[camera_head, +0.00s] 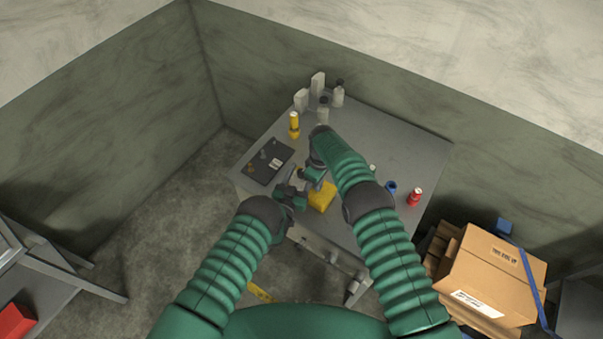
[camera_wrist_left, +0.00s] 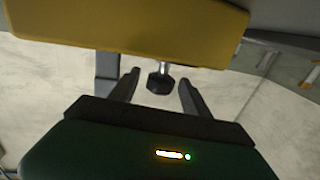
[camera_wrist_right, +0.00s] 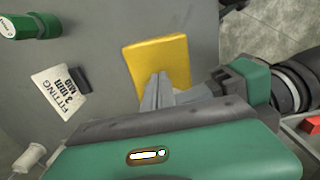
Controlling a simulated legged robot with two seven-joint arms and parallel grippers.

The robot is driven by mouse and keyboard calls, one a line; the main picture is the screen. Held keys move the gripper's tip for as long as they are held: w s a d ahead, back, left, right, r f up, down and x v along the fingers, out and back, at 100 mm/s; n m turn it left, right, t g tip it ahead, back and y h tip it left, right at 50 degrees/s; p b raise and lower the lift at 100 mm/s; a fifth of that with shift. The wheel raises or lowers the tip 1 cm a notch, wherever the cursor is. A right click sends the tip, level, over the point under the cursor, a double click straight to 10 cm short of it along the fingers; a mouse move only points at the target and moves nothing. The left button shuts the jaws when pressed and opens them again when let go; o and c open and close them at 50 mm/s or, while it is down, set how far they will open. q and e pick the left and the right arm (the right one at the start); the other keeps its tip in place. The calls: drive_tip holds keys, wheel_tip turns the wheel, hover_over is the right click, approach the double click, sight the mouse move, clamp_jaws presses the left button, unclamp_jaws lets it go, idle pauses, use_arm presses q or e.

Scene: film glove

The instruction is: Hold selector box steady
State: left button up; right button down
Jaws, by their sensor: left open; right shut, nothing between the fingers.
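The selector box looks like the yellow block (camera_head: 322,197) on the grey table; it also shows in the right wrist view (camera_wrist_right: 158,62) and across the top of the left wrist view (camera_wrist_left: 120,25). My left gripper (camera_head: 302,184) is open beside the box, its fingers (camera_wrist_left: 158,88) apart. A dark knob-like piece (camera_wrist_left: 160,83) on a short pale stem shows between them; I cannot tell if it belongs to the box. My right gripper (camera_head: 320,187) is shut and empty, its fingertips (camera_wrist_right: 160,77) over the box's near edge. Whether they touch it is unclear.
A dark panel (camera_head: 267,161) and a yellow bottle (camera_head: 294,122) are at the table's left. Pale bottles (camera_head: 337,97) stand at the back. A red can (camera_head: 415,196) and blue cup (camera_head: 391,187) are at the right. A printed card (camera_wrist_right: 60,90) lies near the box.

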use_arm(q)
clamp_jaws()
drive_tip(key=shift+a+m+h, duration=0.1)
drive_tip(key=shift+m+h, duration=0.2)
drive_tip(key=shift+h, duration=0.1)
drive_tip(key=m+g+h, duration=0.2)
drive_tip(key=h, duration=0.1)
drive_tip(key=shift+w+a+m+h, duration=0.1)
drive_tip(key=shift+m+h, duration=0.2)
drive_tip(key=shift+m+g+h, duration=2.2)
drive_tip(key=shift+g+h, duration=0.3)
drive_tip(key=shift+g, duration=0.1)
unclamp_jaws()
